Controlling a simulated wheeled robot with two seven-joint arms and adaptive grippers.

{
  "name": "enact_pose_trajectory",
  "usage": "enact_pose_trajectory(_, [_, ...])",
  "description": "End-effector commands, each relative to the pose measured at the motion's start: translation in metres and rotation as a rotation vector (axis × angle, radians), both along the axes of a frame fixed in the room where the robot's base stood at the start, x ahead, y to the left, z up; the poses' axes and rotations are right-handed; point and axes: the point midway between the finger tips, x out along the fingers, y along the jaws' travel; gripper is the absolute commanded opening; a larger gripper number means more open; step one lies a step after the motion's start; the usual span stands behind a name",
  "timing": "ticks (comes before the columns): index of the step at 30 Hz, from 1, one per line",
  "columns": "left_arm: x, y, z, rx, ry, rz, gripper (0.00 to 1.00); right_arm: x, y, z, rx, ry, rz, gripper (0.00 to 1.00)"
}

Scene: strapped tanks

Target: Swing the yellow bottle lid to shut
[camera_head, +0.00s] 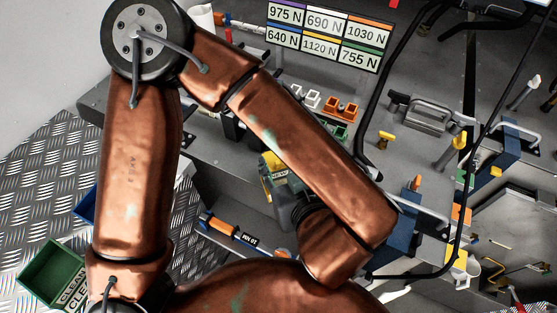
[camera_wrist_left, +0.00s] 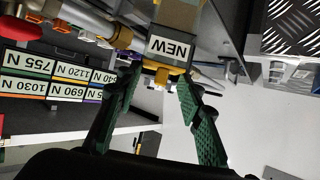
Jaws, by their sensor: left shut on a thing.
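My left gripper (camera_wrist_left: 159,80) shows its two green fingers in the left wrist view, shut around a small yellow part that looks like the yellow lid (camera_wrist_left: 161,76). I cannot tell from either view how far the lid is swung. My right gripper is not in view.
A sign board with force values (camera_head: 325,36) stands at the back. A green bin (camera_head: 55,272) stands at the lower left. Black cables and metal handles (camera_head: 425,112) crowd the right side.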

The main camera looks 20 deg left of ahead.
Motion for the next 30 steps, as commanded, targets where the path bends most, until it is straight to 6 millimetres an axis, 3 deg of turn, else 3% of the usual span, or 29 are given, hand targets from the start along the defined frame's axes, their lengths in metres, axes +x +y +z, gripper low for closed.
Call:
enact_pose_trajectory(10, [-0.0001,0.0003,-0.0013,0.003,0.002,0.0,0.11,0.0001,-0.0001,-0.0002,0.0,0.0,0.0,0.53])
enact_pose_trajectory(11, [-0.0001,0.0003,-0.0013,0.003,0.002,0.0,0.37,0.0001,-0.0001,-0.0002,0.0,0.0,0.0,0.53])
enact_pose_trajectory(18, [0.0,0.0001,-0.0009,0.002,0.001,0.0,0.53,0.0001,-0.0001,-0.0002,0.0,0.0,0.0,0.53])
enact_pose_trajectory(30, [-0.0068,-0.0054,0.0043,0.002,-0.001,-0.001,0.53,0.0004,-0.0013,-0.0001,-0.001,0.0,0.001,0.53])
